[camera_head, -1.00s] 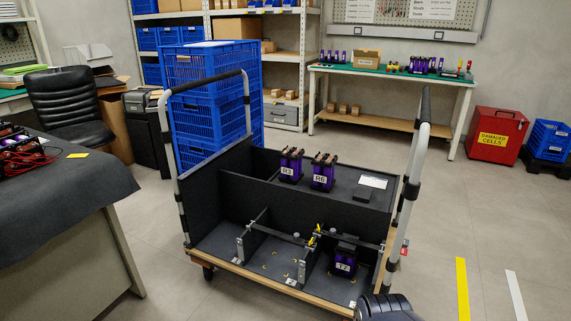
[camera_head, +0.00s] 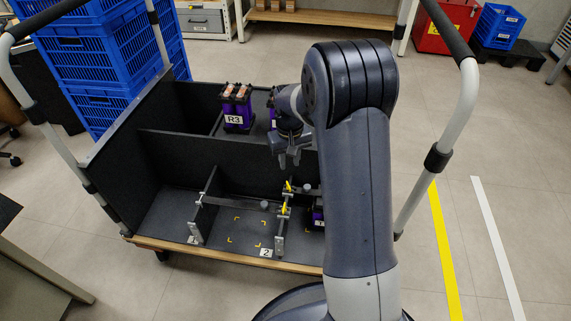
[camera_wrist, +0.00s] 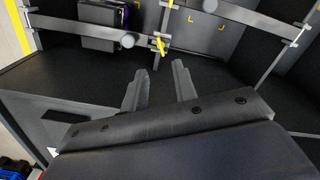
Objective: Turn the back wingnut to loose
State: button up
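The back wingnut (camera_head: 288,186) is a small yellow piece at the rear of the metal divider between two front compartments of the cart (camera_head: 190,256). The wrist view shows it as a yellow piece (camera_wrist: 161,46) just beyond my fingertips. A second yellow wingnut (camera_head: 283,209) sits nearer the cart's front edge on the same divider. My gripper (camera_head: 290,162) hangs above and behind the back wingnut, apart from it. In the wrist view my gripper (camera_wrist: 160,70) is open, with nothing between its fingers. The wingnut's exact angle is too small to tell.
A purple battery (camera_head: 236,108) labelled R3 stands in the rear compartment. Another purple battery (camera_head: 318,215) is partly hidden by my arm. Dark bars with round knobs (camera_head: 265,204) extend from the divider. Black panels and tall handles (camera_head: 467,100) bound the cart.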

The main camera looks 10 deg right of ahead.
aim_at(288, 186)
jog(key=f+b, duration=0.1)
jog(key=f, duration=0.2)
jog(key=f+b, duration=0.2)
jog(key=f, duration=0.2)
jog(key=f+b, duration=0.1)
jog(key=f, duration=0.3)
jog(key=shift+w+b, duration=0.35)
jog(key=shift+c, duration=0.2)
grip_shut()
